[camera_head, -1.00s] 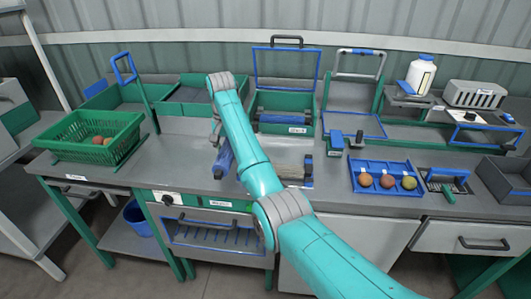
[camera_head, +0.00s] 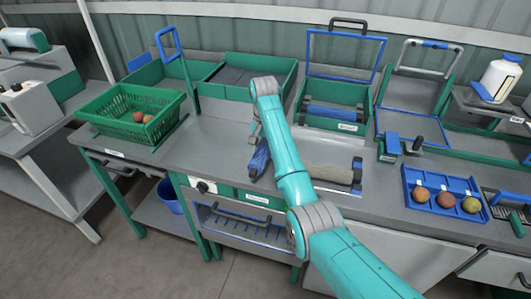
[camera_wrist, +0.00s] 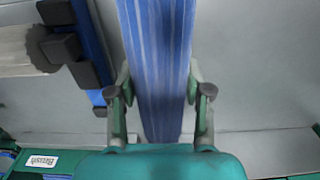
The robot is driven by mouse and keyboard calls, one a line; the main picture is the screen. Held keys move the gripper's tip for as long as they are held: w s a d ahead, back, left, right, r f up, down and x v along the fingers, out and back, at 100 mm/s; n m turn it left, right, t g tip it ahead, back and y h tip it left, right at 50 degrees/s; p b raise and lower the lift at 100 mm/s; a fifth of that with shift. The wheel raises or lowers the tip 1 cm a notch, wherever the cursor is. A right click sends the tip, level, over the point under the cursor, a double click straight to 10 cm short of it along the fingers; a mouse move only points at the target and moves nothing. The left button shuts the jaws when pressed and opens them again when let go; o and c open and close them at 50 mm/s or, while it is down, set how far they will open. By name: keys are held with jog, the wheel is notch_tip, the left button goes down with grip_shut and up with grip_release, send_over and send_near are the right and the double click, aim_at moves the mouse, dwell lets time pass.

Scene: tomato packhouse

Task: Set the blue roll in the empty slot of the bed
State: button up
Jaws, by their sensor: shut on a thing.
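My gripper (camera_wrist: 160,92) is shut on the blue roll (camera_wrist: 156,45), with one finger on each side of it. In the head view the roll (camera_head: 259,158) shows just left of my arm, low over the bench. Whether it touches the bench is unclear. To its right is the bed (camera_head: 357,172), with dark brackets, blue end parts and a beige roll (camera_head: 326,174). My arm covers the bed's left part, and I cannot make out the empty slot. In the wrist view the beige roll (camera_wrist: 15,52) ends at a dark bracket (camera_wrist: 75,55) on a blue rail.
A green box (camera_head: 346,127) with an open blue-framed lid stands behind the bed. A green basket (camera_head: 110,127) with round produce is at left. A blue tray (camera_head: 440,207) with three fruits is at right. Bare bench (camera_head: 208,150) lies left of the roll.

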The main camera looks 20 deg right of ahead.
jog(key=shift+f, duration=1.15)
jog(key=shift+f, duration=0.1)
jog(key=o, duration=1.3)
